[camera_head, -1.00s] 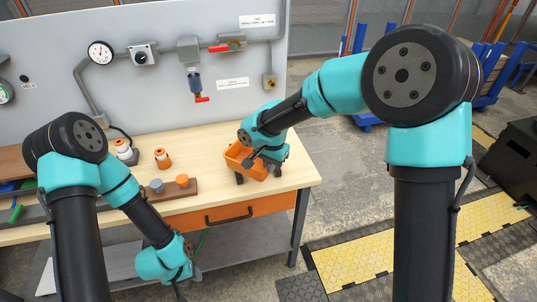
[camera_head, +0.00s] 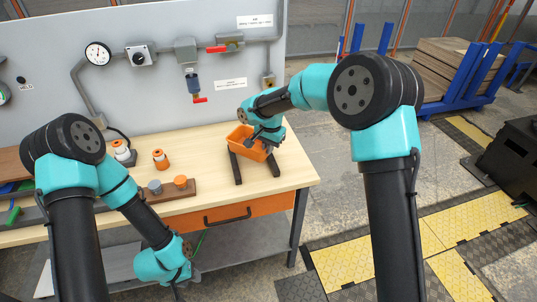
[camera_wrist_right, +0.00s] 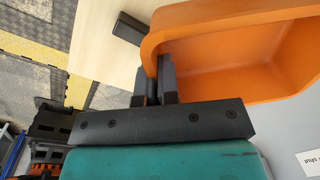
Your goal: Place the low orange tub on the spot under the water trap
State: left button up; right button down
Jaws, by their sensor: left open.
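The low orange tub (camera_head: 247,146) is in the air above the right part of the bench. My right gripper (camera_head: 262,137) is shut on its right-hand wall. In the right wrist view the fingers (camera_wrist_right: 155,88) stand on both sides of the wall of the tub (camera_wrist_right: 235,45), which looks empty. The water trap (camera_head: 194,85), a blue-grey cylinder with a red lever below it, hangs on the grey panel, left of the tub. The bench top below the trap looks bare, and no mark shows there. My left gripper (camera_head: 183,286) is open and empty, low in front of the bench.
Two black bars (camera_head: 235,167) lie on the bench below the tub. A wooden block (camera_head: 168,190) with grey and orange pieces is near the front edge.

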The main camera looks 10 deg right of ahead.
jog(key=shift+f, duration=1.55)
jog(key=shift+f, duration=0.15)
jog(key=c, duration=1.4)
grip_release()
jog(key=shift+o, duration=0.2)
notch_tip(320, 180, up, 12)
jog(key=shift+s+d, duration=0.3)
jog(key=shift+d, duration=0.05)
jog(key=shift+o, duration=0.3)
